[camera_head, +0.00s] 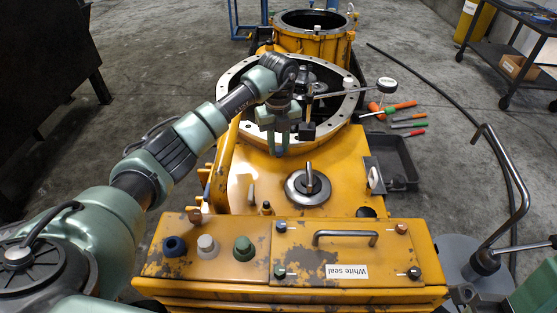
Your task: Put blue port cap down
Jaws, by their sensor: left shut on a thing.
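A blue cap (174,246) sits upright at the left of the yellow front panel (225,273), beside a white cap (206,246) and a green cap (244,248). My left gripper (278,148) is well beyond them, pointing down over the near rim of the large open housing (337,141). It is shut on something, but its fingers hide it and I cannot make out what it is. No blue shows between the fingers. Green parts of my right arm show at the bottom right; its gripper does not show clearly.
A dial gauge (386,85) on a rod with a dark base block (307,131) stands close right of my left gripper. Screwdrivers (408,124) and a black tray (398,163) lie right. A bent chrome bar (515,182) rises at right. A handled cover (347,255) is labelled "White seal".

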